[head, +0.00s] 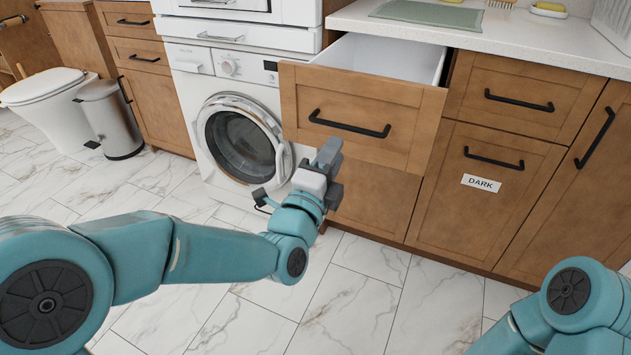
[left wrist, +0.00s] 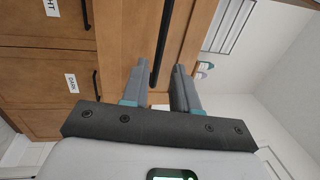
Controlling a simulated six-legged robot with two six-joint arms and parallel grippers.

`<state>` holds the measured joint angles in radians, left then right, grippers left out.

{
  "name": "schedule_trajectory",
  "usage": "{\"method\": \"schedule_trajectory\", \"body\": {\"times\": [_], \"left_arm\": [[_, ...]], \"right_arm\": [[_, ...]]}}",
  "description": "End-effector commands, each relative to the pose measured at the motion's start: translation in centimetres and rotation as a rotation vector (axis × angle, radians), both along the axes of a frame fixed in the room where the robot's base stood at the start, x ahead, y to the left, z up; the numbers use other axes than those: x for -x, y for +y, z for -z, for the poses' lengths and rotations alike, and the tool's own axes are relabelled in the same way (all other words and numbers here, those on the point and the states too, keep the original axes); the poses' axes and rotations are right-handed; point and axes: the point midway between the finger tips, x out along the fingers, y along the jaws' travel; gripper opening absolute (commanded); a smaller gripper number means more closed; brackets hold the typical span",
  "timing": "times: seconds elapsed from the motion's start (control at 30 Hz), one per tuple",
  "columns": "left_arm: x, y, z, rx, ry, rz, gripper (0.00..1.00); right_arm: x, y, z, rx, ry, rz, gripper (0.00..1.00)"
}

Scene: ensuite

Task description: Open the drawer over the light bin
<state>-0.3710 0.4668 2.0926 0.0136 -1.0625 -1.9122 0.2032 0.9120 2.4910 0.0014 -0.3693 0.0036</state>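The wooden drawer (head: 364,98) beside the washing machine stands pulled out, its white inside showing in the head view. Its black bar handle (head: 349,124) is on the front. Below it is a bin front (head: 375,200), partly covered by the drawer and my arm. In the left wrist view a cut-off label ending in "HT" (left wrist: 52,8) shows. My left gripper (head: 328,158) is just below the handle in the head view. In the left wrist view its fingers are apart, with the handle (left wrist: 160,45) in line with the gap; no grip shows. My right gripper is out of view.
To the right is the bin front labelled DARK (head: 481,183), with a closed drawer (head: 520,97) above it. The washing machine (head: 240,130) stands to the left. A pedal bin (head: 110,120) and toilet (head: 45,95) are farther left. The marble floor in front is clear.

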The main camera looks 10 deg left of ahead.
Motion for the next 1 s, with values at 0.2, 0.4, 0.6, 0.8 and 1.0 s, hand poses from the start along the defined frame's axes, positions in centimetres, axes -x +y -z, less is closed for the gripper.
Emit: {"method": "schedule_trajectory", "body": {"times": [0.2, 0.4, 0.6, 0.8, 1.0], "left_arm": [[4.9, 1.6, 0.9, 0.000, 0.001, 0.001, 0.29], [7.2, 2.4, 1.4, 0.000, 0.000, 0.000, 0.29], [7.7, 2.5, 1.6, 0.000, -0.001, 0.000, 0.29], [7.7, 2.5, 1.6, 0.000, -0.001, 0.000, 0.29], [7.5, 3.0, 1.8, 0.000, 0.005, -0.011, 0.29]], "right_arm": [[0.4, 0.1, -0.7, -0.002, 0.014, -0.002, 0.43], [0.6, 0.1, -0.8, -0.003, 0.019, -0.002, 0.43], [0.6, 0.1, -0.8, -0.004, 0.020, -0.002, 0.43], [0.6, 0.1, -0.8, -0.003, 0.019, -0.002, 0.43], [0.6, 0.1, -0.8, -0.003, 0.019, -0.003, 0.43]]}}
